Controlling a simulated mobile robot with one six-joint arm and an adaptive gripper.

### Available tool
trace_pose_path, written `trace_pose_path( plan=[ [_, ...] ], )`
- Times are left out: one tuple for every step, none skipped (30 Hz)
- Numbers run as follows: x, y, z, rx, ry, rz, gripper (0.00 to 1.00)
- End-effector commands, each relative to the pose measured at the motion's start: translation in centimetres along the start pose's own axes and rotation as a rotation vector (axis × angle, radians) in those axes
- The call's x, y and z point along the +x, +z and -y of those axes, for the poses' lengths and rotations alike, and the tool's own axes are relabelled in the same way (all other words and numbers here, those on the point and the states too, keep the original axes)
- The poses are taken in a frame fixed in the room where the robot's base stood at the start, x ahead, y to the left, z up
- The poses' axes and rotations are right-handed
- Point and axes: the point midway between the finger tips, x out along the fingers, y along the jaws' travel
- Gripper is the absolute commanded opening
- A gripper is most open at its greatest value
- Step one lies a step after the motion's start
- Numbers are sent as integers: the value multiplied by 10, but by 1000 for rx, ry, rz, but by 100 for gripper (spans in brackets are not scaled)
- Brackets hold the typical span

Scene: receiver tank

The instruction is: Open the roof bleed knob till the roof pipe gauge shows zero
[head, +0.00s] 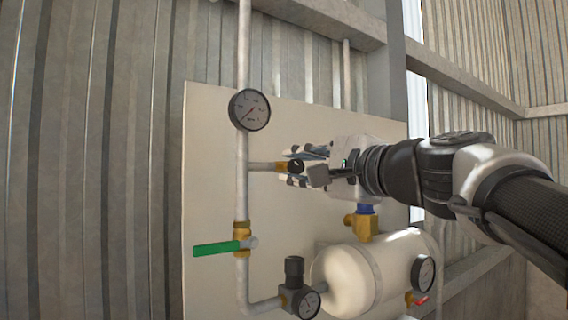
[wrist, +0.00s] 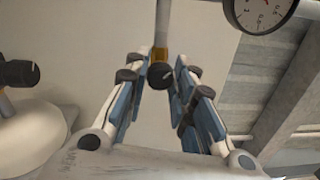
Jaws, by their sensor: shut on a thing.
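The bleed knob (head: 295,167) is a small black knob on a brass fitting at the end of a short side branch of the vertical pipe. In the wrist view the bleed knob (wrist: 160,76) sits between the fingertips. My gripper (head: 291,168) reaches in from the right and is shut on the knob; its two fingers (wrist: 162,82) flank it in the wrist view. The roof pipe gauge (head: 249,110) is a round dial above the branch. Its dark needle slants toward the lower left; the exact reading is too small to tell. Part of a dial (wrist: 262,10) shows in the wrist view.
A green lever (head: 216,248) lies crosswise on the pipe below. A black regulator knob (head: 294,270) with a gauge (head: 307,303) sits at the bottom. A cream tank (head: 345,278) with a side gauge (head: 424,273) and red handle (head: 421,301) stands lower right. The panel (head: 208,150) is behind.

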Motion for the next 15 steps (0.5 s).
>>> trace_pose_path(
  plan=[
    [0,0,1,43,1,-2,0],
    [0,1,1,71,1,-3,0],
    [0,1,1,109,1,-4,0],
    [0,1,1,138,1,-6,0],
    [0,1,1,167,1,-7,0],
    [0,1,1,205,1,-9,0],
    [0,1,1,233,0,-10,0],
    [0,1,1,262,0,-11,0],
    [0,1,1,300,0,-13,0],
    [0,1,1,329,0,-14,0],
    [0,1,1,357,0,-16,0],
    [0,1,1,393,0,-17,0],
    [0,1,1,421,0,-18,0],
    [0,1,1,449,0,-19,0],
    [0,1,2,484,-1,-21,0]
  ],
)
